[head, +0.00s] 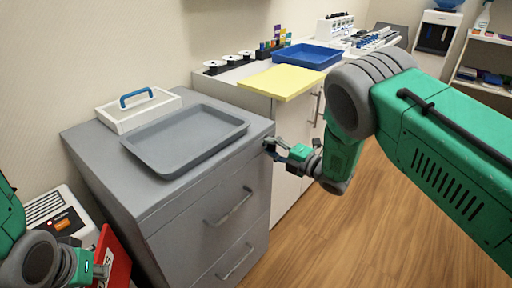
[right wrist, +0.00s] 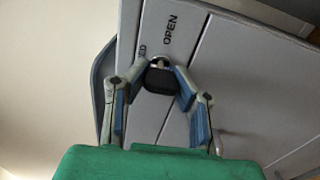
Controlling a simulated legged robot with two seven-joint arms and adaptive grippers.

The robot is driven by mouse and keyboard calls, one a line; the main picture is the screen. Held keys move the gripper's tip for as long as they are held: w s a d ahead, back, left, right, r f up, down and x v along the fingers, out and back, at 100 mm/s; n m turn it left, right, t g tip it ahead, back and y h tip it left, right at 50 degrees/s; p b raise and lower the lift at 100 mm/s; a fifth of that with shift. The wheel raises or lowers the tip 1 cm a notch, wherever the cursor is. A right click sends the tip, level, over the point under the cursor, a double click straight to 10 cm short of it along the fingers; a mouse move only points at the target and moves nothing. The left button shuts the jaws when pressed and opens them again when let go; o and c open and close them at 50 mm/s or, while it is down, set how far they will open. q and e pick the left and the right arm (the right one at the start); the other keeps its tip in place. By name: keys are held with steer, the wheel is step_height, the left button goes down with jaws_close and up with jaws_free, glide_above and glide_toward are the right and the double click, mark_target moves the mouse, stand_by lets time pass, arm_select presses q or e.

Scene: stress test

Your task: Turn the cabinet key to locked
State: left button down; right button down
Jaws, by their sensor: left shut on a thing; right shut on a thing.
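The grey cabinet (head: 190,215) stands at the middle left in the head view. In the right wrist view its front (right wrist: 205,60) carries the word OPEN and, beside it, a partly hidden word ending in "ED". The black-headed key (right wrist: 161,80) sits at the lock just below these words. My right gripper (right wrist: 163,88) is shut on the key head, a finger on each side. In the head view the right gripper (head: 272,148) is at the cabinet's upper right front corner, hiding the key. My left gripper (head: 103,271) is low at the left, shut at a red board (head: 114,254) with white lettering.
A grey tray (head: 187,138) and a white caddy with a blue handle (head: 140,108) sit on the cabinet. A white counter with a yellow board (head: 283,82) and blue bin (head: 306,55) adjoins it. A white machine (head: 60,212) stands left. The wooden floor (head: 325,240) is clear.

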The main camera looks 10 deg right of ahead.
steer(key=c, duration=1.4)
jaws_free()
steer(key=shift+s+d+f, duration=0.1)
steer(key=shift+s+f, duration=0.1)
steer(key=shift+f, duration=0.25)
steer(key=shift+c, duration=0.2)
steer(key=shift+o, duration=0.9)
steer(key=shift+w+r, duration=0.1)
steer(key=shift+r, duration=0.1)
steer(key=shift+d, duration=0.1)
steer(key=v, duration=1.2)
steer(key=shift+f, duration=0.15)
